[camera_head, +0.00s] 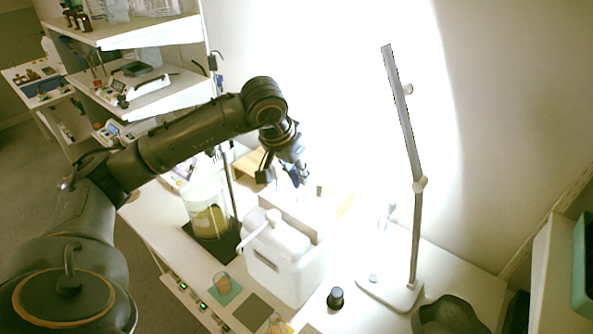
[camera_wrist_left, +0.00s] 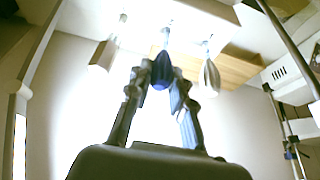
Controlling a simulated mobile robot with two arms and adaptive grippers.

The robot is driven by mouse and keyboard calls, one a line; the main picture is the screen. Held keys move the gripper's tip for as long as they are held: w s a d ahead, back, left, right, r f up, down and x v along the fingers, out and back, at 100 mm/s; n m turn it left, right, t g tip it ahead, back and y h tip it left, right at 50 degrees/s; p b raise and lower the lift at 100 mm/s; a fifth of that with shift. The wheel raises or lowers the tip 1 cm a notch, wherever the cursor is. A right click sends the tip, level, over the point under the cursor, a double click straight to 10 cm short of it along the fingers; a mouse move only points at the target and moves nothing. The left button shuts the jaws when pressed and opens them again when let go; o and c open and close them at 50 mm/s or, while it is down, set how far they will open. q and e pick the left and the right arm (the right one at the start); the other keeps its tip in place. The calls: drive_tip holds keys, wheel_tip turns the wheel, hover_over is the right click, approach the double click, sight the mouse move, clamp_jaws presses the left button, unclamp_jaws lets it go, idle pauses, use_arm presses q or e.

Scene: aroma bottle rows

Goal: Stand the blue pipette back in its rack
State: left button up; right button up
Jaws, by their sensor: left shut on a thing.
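My left gripper (camera_head: 297,172) is shut on the blue pipette (camera_wrist_left: 162,72), holding it by its dark blue bulb between both fingertips in the left wrist view. In the head view a bit of blue on the pipette (camera_head: 292,177) shows at the fingers. A grey pipette-like piece (camera_wrist_left: 210,78) and a pale tan one (camera_wrist_left: 103,55) are on either side of it, apart from the fingers. Glare washes out the rack, so I cannot tell whether the blue pipette's tip is in a slot. My right gripper is not in view.
A lamp post (camera_head: 404,130) rises at right. A small black-capped item (camera_head: 335,298) stands on the bench.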

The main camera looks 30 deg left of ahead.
use_arm(q)
drive_tip(key=o, duration=0.7)
drive_tip(key=shift+p+v, duration=1.15)
drive_tip(key=shift+v, duration=1.35)
wheel_tip(320, 180, up, 5)
drive_tip(key=p, duration=0.3)
drive_tip(key=shift+f, duration=0.1)
